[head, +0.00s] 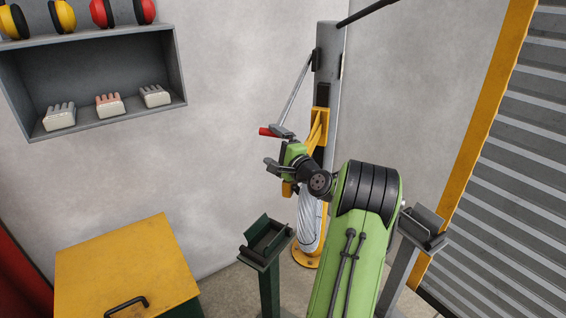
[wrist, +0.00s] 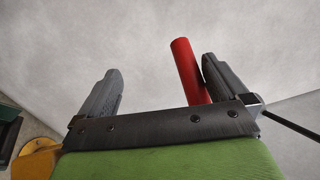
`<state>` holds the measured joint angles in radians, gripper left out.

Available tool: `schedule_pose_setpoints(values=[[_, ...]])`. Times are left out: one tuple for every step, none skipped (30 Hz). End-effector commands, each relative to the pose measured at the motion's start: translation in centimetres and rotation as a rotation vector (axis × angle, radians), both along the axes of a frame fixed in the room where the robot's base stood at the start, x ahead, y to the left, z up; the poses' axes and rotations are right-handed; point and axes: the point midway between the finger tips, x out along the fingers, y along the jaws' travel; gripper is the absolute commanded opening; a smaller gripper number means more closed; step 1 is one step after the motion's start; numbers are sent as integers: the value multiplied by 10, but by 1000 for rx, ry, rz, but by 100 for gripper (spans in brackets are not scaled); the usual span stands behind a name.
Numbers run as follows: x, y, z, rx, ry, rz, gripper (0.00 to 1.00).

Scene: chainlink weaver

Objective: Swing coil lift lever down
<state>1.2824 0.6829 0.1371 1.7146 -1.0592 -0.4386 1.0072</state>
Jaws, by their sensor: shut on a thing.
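The coil lift lever is a thin grey rod (head: 297,88) slanting down and left from the grey post (head: 327,70). A red handle (head: 268,132) is at its lower end, beside the upper finger of my gripper (head: 271,148). In the wrist view the red handle (wrist: 187,66) stands between the two fingers of my gripper (wrist: 155,85), close against the right finger. A pale wire coil (head: 309,222) hangs low at the post, partly hidden by my arm.
A yellow-topped cabinet (head: 125,262) stands at the lower left. A green stand with a tray (head: 267,240) and a grey stand (head: 424,227) flank my arm. A wall shelf (head: 150,110) is at the upper left. A ribbed shutter (head: 510,150) is at right.

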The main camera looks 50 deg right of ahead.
Motion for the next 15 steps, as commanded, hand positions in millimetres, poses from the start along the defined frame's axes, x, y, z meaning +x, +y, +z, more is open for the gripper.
schedule_pose_setpoints(values=[[-7,-1,-35,58,59,-6,76],[-10,-1,-35,57,60,-6,76],[-13,1,-35,58,59,-6,75],[-15,1,-35,58,59,-6,76],[-17,2,-35,57,59,-5,76],[-20,3,-36,57,60,-6,76],[-23,3,-36,57,60,-6,76],[-25,4,-36,57,59,-5,76],[-28,5,-37,56,61,-5,73],[-30,6,-37,56,61,-5,70],[-32,7,-37,56,60,-5,64],[-36,7,-37,56,59,-5,51],[-37,8,-37,56,59,-6,51],[-39,8,-37,55,58,-6,51],[-41,9,-37,56,59,-5,51]])
